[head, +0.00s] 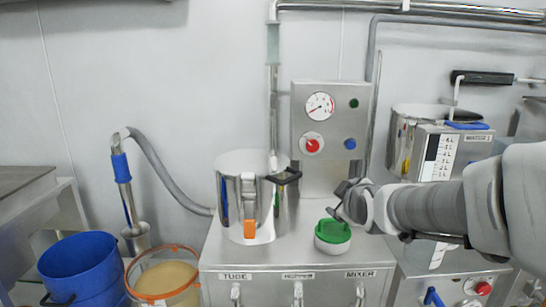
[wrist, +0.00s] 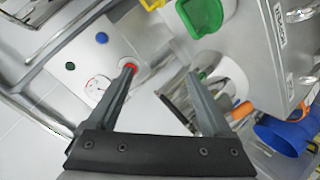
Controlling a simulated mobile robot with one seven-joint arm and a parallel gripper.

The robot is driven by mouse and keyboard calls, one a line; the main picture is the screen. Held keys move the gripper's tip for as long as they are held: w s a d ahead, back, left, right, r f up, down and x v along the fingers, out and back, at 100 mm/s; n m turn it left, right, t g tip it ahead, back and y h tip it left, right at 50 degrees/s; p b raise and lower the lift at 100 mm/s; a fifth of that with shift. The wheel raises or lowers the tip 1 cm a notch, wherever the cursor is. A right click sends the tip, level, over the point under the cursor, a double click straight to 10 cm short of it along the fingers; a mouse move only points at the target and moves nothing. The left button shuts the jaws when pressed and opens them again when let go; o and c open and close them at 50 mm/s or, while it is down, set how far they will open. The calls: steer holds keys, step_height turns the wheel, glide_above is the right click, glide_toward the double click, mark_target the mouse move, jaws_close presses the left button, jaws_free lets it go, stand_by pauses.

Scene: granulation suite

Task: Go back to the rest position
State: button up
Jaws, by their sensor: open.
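My gripper (head: 340,200) is at the end of my arm, which reaches in from the right in the head view. It is just above and beside a white pot with a green top (head: 333,232) on the steel cabinet. In the wrist view my gripper (wrist: 161,74) has its two fingers spread apart with nothing between them. The green top (wrist: 200,14) shows beyond the fingers at the upper edge, apart from them. From the head view I cannot tell whether the gripper touches the pot.
A steel vessel (head: 230,190) with an orange tag stands on the cabinet (head: 285,257) left of my gripper. A gauge panel (head: 331,160) rises behind. A second vessel and level-scale box (head: 440,152) stand right, near my arm. A blue bucket (head: 80,262) is at lower left.

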steer(key=s+a+f+m+g, duration=0.1)
steer(key=s+f+m+g, duration=0.15)
steer(key=s, duration=0.65)
steer(key=s+f+m+g, duration=0.15)
steer(key=s+m, duration=0.25)
steer(key=s, duration=0.6)
steer(key=s+a+f+m+g, duration=0.1)
steer(key=s+m+g, duration=0.25)
steer(key=s, duration=0.55)
step_height(320, 180, up, 23)
steer(key=p, duration=2.3)
steer(key=shift+w+f, duration=0.15)
steer(key=shift+w, duration=0.05)
